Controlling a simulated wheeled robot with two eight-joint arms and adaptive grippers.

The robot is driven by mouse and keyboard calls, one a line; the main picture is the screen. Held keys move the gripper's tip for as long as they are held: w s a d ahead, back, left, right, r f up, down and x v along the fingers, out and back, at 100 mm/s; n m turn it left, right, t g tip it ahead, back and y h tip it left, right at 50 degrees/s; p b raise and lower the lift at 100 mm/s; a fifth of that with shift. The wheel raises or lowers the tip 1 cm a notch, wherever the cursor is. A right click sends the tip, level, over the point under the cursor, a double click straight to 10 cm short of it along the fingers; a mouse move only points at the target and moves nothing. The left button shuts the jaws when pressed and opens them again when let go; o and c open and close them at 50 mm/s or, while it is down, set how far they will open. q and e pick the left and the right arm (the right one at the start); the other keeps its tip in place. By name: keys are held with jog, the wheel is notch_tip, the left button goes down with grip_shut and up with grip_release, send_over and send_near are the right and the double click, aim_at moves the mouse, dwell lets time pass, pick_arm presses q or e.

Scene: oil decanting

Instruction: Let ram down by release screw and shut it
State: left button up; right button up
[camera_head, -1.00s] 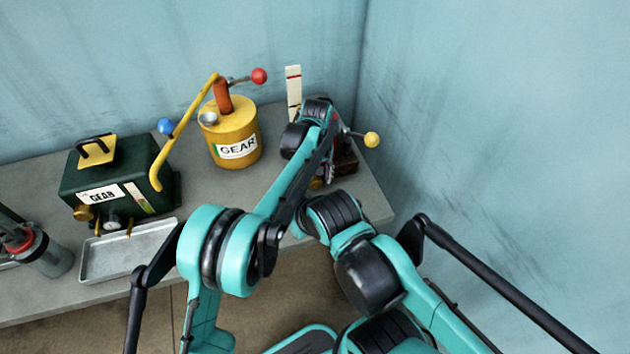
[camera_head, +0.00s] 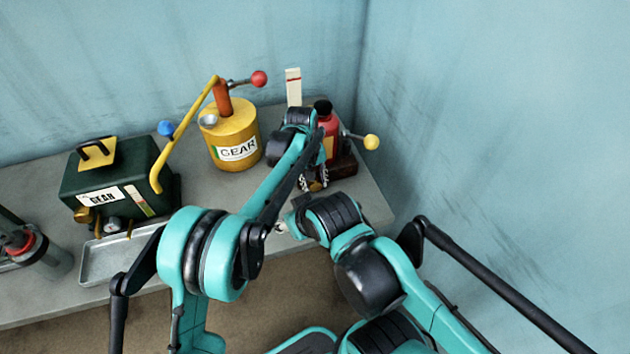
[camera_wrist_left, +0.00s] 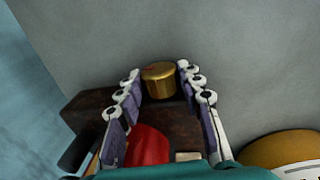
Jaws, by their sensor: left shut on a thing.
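The red jack ram (camera_head: 328,140) with a black top stands upright on a dark base (camera_head: 344,166) at the bench's right end. A brass knob (camera_wrist_left: 158,80), seemingly the release screw, sits at the base's edge in the left wrist view. My left gripper (camera_head: 313,184) is at the near side of the base. It is shut on the knob, with fingertips (camera_wrist_left: 160,76) on both sides of it. The knob's seat is partly hidden. My right gripper (camera_head: 281,228) shows only small tips in front of the bench edge, and its opening is unclear.
A yellow-ball lever (camera_head: 371,142) sticks out right of the base. A white scale with a red mark (camera_head: 293,88) stands behind. A yellow GEAR can (camera_head: 232,132), a green GEAR box (camera_head: 110,180) and a metal tray (camera_head: 95,262) are to the left.

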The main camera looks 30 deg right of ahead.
pick_arm(q)
jog(key=h, duration=0.2)
jog(key=a+g+h+b, duration=0.1)
jog(key=h, duration=0.2)
jog(key=shift+w+f, duration=0.1)
jog(key=shift+f, duration=0.1)
jog(key=shift+d, duration=0.1)
dwell(0.5)
jog(key=o, duration=1.2)
jog(key=shift+c, duration=0.2)
jog(key=v, duration=1.2)
jog(key=shift+w+f, duration=0.1)
